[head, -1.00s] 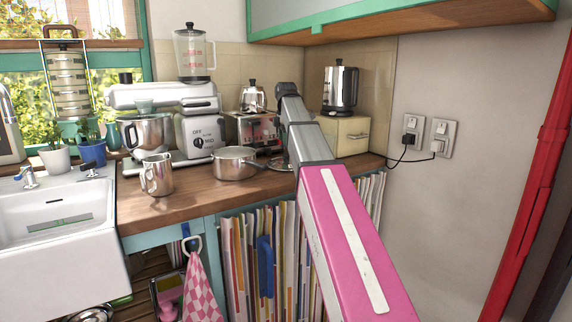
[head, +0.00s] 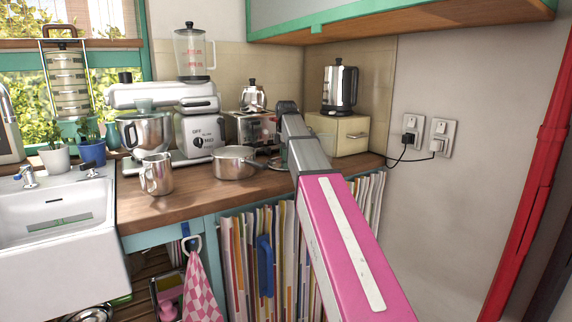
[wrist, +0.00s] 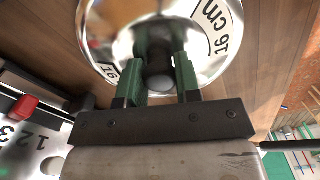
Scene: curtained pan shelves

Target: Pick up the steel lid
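The steel lid (wrist: 225,62) fills the top of the wrist view. It is shiny and round, with "16 cm" printed on it and a dark knob (wrist: 160,79) at its centre. My gripper (wrist: 160,70) has its two green fingers on either side of the knob, close to it. The fingers look open; I cannot tell whether they touch the knob. In the head view the lid (head: 276,163) lies on the counter right of the saucepan, mostly hidden by my arm and the pan handle.
The steel saucepan (head: 233,163) stands just left of the lid, its handle pointing toward it. A toaster (head: 256,128) stands behind, and a bread bin (head: 338,134) with a kettle (head: 340,90) stands to the right. A steel jug (head: 156,174) is farther left.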

